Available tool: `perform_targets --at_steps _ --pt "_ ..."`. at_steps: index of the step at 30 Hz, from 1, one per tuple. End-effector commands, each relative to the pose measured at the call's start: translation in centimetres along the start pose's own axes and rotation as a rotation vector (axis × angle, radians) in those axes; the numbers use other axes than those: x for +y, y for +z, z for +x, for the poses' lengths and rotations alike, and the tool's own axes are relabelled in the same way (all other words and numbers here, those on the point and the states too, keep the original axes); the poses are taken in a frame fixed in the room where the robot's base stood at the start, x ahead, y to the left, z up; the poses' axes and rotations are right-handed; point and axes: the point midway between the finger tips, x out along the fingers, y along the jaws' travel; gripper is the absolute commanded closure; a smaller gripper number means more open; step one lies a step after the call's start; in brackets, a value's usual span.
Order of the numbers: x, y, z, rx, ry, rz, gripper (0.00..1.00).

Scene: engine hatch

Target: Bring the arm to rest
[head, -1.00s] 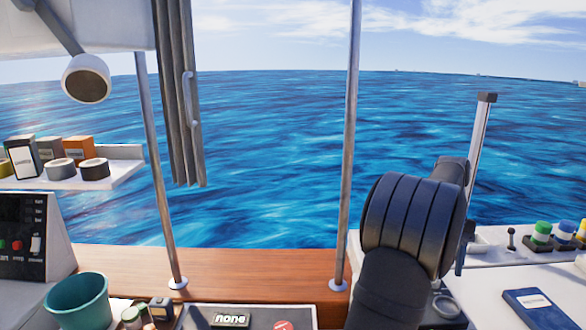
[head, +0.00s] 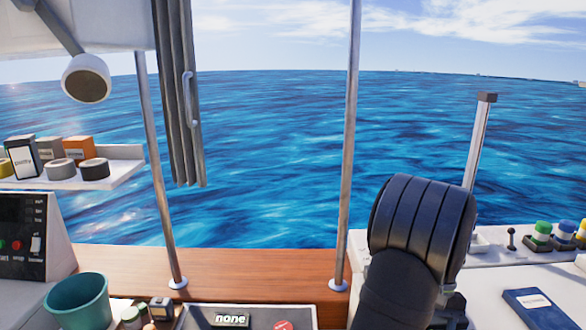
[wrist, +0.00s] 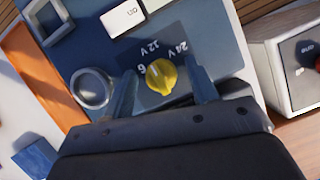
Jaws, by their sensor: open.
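In the wrist view my gripper (wrist: 162,76) is open, with one finger on each side of a yellow knob (wrist: 161,75). The knob sits on a dark panel (wrist: 100,40) marked 24 V, 12 V and 6. Whether the fingers touch the knob cannot be told. In the head view my dark arm rises at the right and hides the gripper and the knob.
The wrist view shows a grey ring (wrist: 92,88), an open square frame (wrist: 47,20) and a grey box (wrist: 290,60) nearby. In the head view, a pole (head: 348,150), a blue book (head: 535,303) and coloured-capped items (head: 542,232) flank my arm.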

Motion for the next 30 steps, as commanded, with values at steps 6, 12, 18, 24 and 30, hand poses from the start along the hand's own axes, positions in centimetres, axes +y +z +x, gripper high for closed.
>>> perform_targets --at_steps 6,12,18,24,30 --pt "-0.27 -0.06 -0.37 0.004 0.099 -0.233 0.47" --pt "-0.39 -0.01 -0.37 0.004 0.186 -0.442 0.47" --pt "-0.52 0.1 -0.34 0.002 0.272 -0.65 0.47" --pt "-0.55 0.18 -0.32 0.003 0.353 -0.842 0.47" --pt "-0.69 0.24 -0.68 0.003 0.4 -0.954 0.47"
